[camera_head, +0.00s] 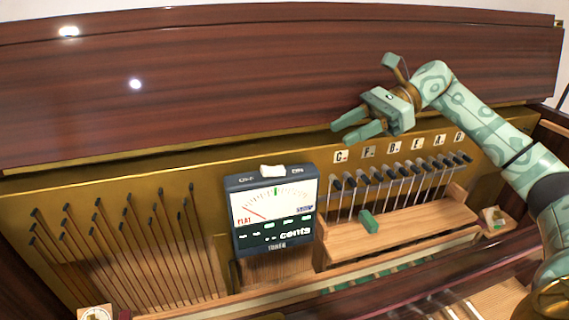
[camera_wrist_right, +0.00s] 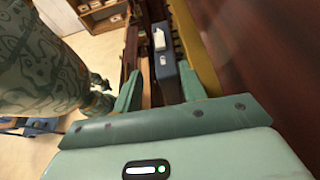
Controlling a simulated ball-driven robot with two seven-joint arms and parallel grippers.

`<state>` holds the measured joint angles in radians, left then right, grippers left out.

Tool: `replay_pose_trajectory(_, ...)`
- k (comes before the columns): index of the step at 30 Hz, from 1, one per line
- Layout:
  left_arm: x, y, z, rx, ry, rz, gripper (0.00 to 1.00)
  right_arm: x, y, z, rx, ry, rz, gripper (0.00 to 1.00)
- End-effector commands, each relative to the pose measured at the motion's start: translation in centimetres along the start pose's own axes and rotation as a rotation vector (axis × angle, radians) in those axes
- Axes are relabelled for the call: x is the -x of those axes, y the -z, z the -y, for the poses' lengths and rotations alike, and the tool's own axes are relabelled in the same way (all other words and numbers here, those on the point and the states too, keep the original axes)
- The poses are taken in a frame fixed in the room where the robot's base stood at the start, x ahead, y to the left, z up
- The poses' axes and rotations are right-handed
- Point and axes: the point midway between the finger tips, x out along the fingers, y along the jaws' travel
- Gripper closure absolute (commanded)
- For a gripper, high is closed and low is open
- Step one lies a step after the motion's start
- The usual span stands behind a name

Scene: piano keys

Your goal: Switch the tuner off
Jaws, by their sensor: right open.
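The tuner (camera_head: 274,240) is a dark box with a white dial face, standing upright in the open piano. A white rocker switch (camera_head: 272,171) sits on its top edge, between the OFF label on the left and the ON label on the right. I cannot tell which side is pressed. My right gripper (camera_head: 342,131) is open and empty, above and to the right of the tuner, apart from it. In the right wrist view, the tuner (camera_wrist_right: 167,82) and its white switch (camera_wrist_right: 159,40) appear beyond and between the open fingers (camera_wrist_right: 160,88). My left gripper is not in view.
The raised dark wooden lid (camera_head: 240,80) rises behind. A row of black-tipped tuning pins with letter tiles (camera_head: 395,147) and a green block (camera_head: 368,221) on a wooden ledge lie right of the tuner. Several hammer rods (camera_head: 130,250) stand left. The space above the tuner is clear.

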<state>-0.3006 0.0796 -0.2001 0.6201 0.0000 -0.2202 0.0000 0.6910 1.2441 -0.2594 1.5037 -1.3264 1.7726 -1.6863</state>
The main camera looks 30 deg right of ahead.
Motion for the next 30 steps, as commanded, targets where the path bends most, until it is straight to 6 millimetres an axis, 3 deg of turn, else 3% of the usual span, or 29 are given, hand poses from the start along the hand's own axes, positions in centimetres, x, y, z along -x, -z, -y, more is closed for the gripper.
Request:
replay_pose_trajectory(9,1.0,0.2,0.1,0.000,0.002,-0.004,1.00,-8.1,-0.2,-0.1,0.001,-0.006,0.006,0.58)
replay_pose_trajectory(15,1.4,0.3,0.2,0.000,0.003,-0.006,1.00,-12.1,-0.2,-0.1,-0.001,-0.004,0.005,0.58)
replay_pose_trajectory(21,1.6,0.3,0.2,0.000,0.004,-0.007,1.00,-14.0,-0.1,-0.1,-0.002,-0.002,0.004,0.58)
replay_pose_trajectory(30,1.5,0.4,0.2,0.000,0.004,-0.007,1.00,-14.3,0.0,-0.1,-0.002,-0.001,0.003,0.58)
